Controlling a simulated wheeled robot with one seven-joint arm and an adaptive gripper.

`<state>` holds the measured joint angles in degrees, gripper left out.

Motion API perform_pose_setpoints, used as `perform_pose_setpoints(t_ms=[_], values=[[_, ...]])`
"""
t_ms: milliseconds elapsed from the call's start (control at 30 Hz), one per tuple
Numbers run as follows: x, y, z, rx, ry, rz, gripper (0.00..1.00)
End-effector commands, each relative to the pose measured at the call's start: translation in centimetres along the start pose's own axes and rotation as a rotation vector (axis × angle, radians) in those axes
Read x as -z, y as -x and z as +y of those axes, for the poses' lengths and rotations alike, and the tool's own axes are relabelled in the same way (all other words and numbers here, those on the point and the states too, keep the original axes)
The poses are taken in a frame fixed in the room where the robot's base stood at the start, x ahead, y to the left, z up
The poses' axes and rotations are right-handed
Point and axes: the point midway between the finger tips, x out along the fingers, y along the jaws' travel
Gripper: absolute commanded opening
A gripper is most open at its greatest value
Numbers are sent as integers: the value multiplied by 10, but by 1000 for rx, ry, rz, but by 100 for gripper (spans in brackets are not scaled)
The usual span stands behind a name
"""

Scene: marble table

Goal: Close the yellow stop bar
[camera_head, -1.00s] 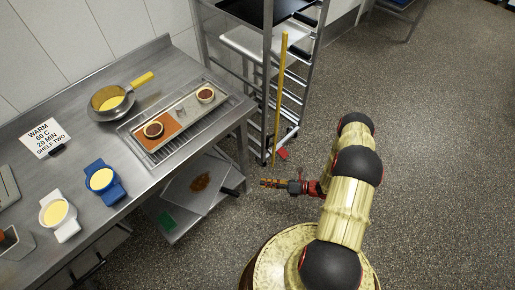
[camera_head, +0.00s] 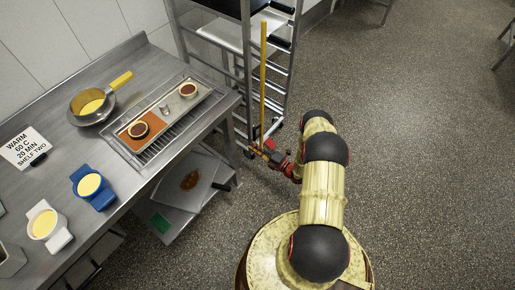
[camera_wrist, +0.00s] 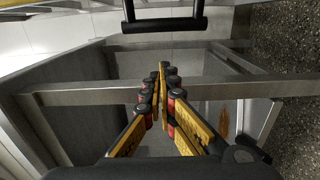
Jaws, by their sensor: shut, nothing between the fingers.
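The yellow stop bar (camera_head: 263,80) stands upright at the front of the metal rack in the head view, near its right-hand side. My gripper (camera_head: 266,149) is low at the bar's bottom end, close to the rack's foot. Whether it touches the bar cannot be told. In the wrist view my gripper (camera_wrist: 161,75) has its fingers together with nothing between them. The yellow bar cannot be clearly made out in the wrist view.
The metal rack (camera_head: 247,95) stands right of the steel table (camera_head: 138,62). The table bears a tray (camera_head: 163,120) with two tarts, a pan (camera_head: 92,104), two cups and a sign (camera_head: 24,148). A low shelf (camera_head: 185,195) sits beneath. The floor on the right is clear.

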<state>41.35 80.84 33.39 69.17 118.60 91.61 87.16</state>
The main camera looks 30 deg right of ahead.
Motion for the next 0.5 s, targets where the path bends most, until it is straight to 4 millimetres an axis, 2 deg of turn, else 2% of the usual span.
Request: perform_pose_setpoints(t_ms=[100,367,400,500], values=[[1,-24,-1,-2,4,5,0],[0,-64,-1,-1,4,3,0],[-1,-66,-1,-1,3,1,0],[-14,-54,-1,0,2,-3,0]])
